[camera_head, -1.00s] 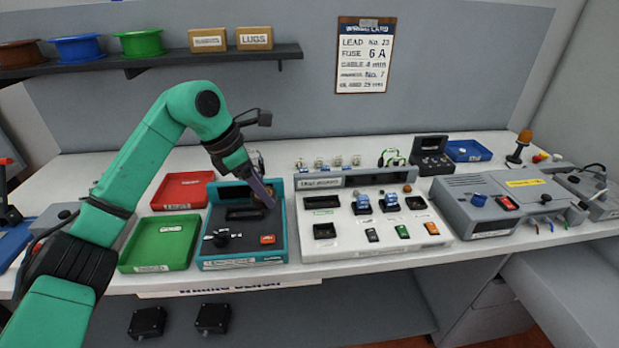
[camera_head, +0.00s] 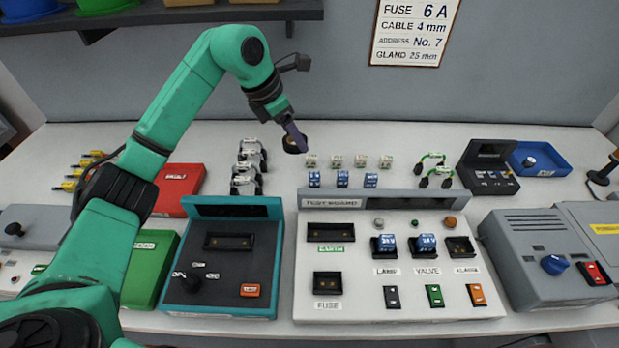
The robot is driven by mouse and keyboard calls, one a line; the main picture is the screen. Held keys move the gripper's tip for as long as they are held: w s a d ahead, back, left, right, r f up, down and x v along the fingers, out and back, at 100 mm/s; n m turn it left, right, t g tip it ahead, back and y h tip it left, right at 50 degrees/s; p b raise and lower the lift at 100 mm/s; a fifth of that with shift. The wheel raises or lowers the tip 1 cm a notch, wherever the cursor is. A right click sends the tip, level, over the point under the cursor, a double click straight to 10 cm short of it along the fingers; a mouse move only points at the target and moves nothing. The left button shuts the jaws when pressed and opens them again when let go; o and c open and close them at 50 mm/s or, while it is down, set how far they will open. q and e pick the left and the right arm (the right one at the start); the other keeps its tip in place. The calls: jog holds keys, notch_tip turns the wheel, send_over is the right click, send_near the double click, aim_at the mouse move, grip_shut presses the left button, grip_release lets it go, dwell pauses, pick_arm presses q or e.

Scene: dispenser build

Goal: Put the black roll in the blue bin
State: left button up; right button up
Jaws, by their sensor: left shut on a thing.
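My left gripper (camera_head: 291,132) is over the back of the bench, behind the grey and white test board. It is shut on the black roll (camera_head: 294,146), a small dark ring at its fingertips. I cannot tell whether the roll touches the bench top. The blue bin (camera_head: 556,171) is a shallow tray at the back right, beyond the open black case. My right gripper is not in view.
The test board (camera_head: 400,280) stands in the middle, with blue and clear small parts behind it. An open black case (camera_head: 487,170) and green-ended leads (camera_head: 433,170) lie between roll and bin. A teal unit (camera_head: 225,260), red bin (camera_head: 178,185) and grey unit (camera_head: 545,250) stand around.

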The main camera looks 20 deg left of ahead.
aim_at(287, 151)
pick_arm(q)
jog(key=f, duration=0.1)
jog(key=s+f, duration=0.1)
jog(key=f, duration=0.1)
jog(key=f+p, duration=0.1)
jog(key=f, duration=0.1)
jog(key=shift+s+f, duration=0.1)
jog(key=shift+s, duration=0.2)
jog(key=f, duration=0.3)
jog(key=w+f+p, duration=0.1)
jog(key=f, duration=0.1)
jog(key=shift+f, duration=0.1)
notch_tip(287, 151, down, 2)
jog(key=shift+w+f+p, duration=0.1)
jog(key=shift+f+p, duration=0.1)
jog(key=shift+p, duration=0.1)
notch_tip(287, 151, down, 2)
jog(key=shift+f+p, duration=0.25)
jog(key=shift+p, duration=0.15)
jog(key=shift+f, duration=0.35)
jog(key=o, duration=1)
jog(key=shift+o, duration=0.3)
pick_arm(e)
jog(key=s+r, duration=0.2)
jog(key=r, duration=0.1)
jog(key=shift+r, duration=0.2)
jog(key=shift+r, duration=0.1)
